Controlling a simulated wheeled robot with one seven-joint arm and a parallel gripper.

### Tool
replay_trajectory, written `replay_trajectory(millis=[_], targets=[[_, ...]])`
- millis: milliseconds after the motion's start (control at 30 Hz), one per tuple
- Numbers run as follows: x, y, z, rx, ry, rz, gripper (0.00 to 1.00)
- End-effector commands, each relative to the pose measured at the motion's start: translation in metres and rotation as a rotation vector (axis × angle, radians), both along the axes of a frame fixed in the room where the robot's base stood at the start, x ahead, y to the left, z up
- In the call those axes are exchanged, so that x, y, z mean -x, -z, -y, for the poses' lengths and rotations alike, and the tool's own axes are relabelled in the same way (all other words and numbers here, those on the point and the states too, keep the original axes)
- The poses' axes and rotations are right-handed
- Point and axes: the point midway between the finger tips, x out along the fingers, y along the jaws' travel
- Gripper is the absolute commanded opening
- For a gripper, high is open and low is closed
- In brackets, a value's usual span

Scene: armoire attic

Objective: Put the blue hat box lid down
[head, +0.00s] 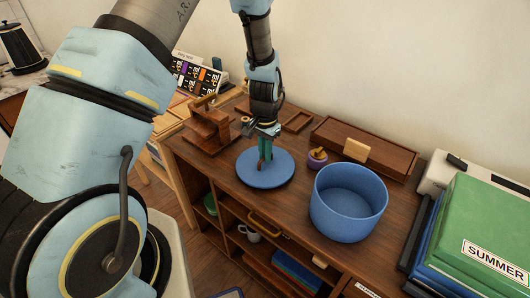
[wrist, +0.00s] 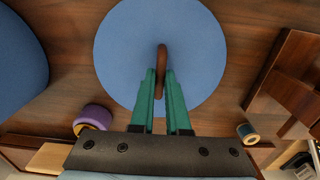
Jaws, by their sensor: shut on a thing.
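The blue hat box lid (head: 281,172) is a round disc at the middle of the wooden cabinet top. It also fills the upper middle of the wrist view (wrist: 205,60). My gripper (head: 265,150) is above the lid, its green fingers shut on the lid's brown handle (wrist: 161,60). The lid looks level and close to the cabinet top; I cannot tell whether it touches. The open blue hat box (head: 340,222) stands upright to the right of the lid, apart from it, and looks empty. It shows at the left edge of the wrist view (wrist: 18,60).
A purple spool-like object (head: 317,158) sits between lid and wooden tray (head: 387,158). A wooden stand (head: 208,128) is left of the lid. A green box marked SUMMER (head: 485,225) is at the right. The cabinet's open front edge is close to the lid.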

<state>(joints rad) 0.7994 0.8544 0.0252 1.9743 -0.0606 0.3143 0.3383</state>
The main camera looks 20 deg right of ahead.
Motion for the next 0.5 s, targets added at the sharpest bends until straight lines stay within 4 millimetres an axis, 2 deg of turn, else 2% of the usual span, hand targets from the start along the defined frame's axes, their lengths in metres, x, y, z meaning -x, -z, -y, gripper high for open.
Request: replay_trajectory(millis=[400,433,500], targets=[[-0.0002,0.0071,0.0002,0.001,0.001,0.000,0.00],[-0.0002,0.0071,0.0002,0.001,0.000,0.000,0.15],[-0.0002,0.0061,0.0002,0.001,0.001,0.000,0.23]])
